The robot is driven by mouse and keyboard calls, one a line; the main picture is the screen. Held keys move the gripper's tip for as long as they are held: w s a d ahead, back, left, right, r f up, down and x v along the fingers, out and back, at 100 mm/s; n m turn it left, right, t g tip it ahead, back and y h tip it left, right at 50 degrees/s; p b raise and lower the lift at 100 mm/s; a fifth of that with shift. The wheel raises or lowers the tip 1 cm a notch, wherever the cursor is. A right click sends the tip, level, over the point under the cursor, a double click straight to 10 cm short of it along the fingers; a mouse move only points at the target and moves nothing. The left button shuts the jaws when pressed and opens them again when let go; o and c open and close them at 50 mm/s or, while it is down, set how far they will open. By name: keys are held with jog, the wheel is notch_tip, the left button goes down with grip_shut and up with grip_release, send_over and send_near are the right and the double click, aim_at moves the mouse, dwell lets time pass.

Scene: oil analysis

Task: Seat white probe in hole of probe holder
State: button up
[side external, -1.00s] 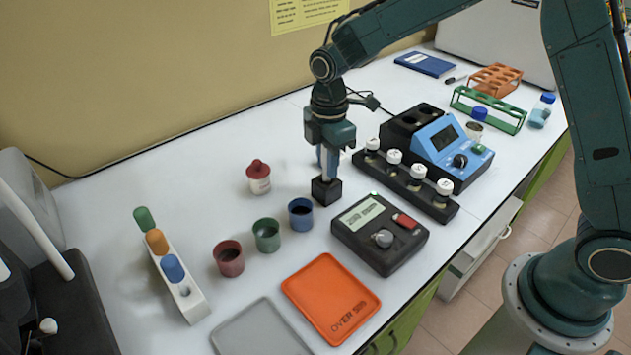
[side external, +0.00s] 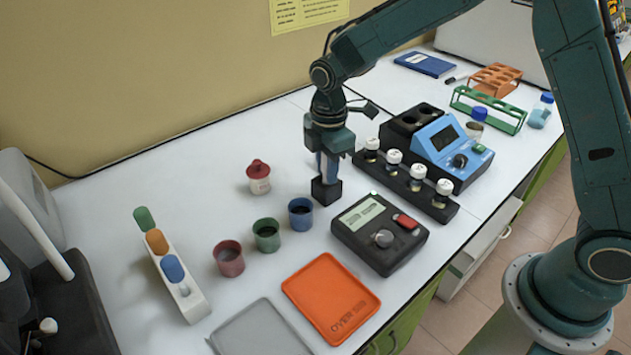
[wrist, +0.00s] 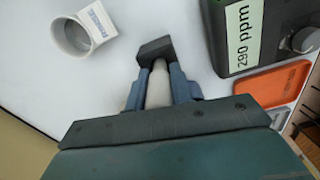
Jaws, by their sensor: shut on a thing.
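The white probe (wrist: 158,84) is gripped between the two blue-grey fingers of my gripper (wrist: 160,88). My gripper also shows in the side view (side external: 328,172), pointing down over the probe holder. The probe holder is a small black block (side external: 326,191) on the white table, left of the dark meter. In the wrist view the black block (wrist: 154,48) lies right at the probe's lower end, and the probe is lined up with it. The hole is hidden, so I cannot tell how deep the probe sits in it.
The dark meter (side external: 375,253) stands close to the right of the holder. A white labelled cup (wrist: 72,38) stands near the holder in the wrist view. Blue (side external: 301,215), green (side external: 266,235) and red cups (side external: 229,258) stand in front-left. An orange tray (side external: 318,282) lies in front.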

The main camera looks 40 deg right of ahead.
dwell(0.3)
jog(key=o, duration=1.4)
jog(key=shift+c, duration=0.2)
jog(key=shift+r, duration=0.1)
jog(key=shift+r, duration=3.35)
jog(key=shift+r, duration=0.1)
